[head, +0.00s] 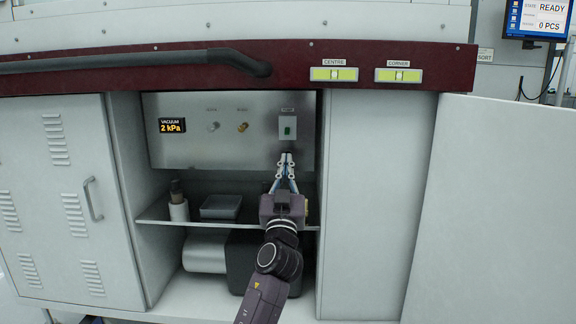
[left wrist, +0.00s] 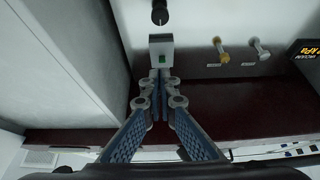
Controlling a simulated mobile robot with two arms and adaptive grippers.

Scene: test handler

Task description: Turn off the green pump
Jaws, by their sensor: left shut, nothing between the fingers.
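The pump switch is a pale plate (head: 287,122) with a small green rocker (head: 287,130), on the grey panel inside the open cabinet. A label above it is too small to read. The switch also shows in the left wrist view as a pale box with a green rocker (left wrist: 162,59). My left gripper (head: 286,157) is shut and empty, with its tips just below the switch in the head view. In the left wrist view the tips (left wrist: 160,75) appear close to the box's edge; I cannot tell whether they touch. My right gripper is out of view.
A vacuum display (head: 172,126) reads 2 kPa. A silver knob (head: 213,127) and a brass knob (head: 242,127) sit left of the switch. The shelf (head: 160,214) holds a bottle (head: 178,205) and a grey tray (head: 221,207). The cabinet door (head: 490,210) stands open at right.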

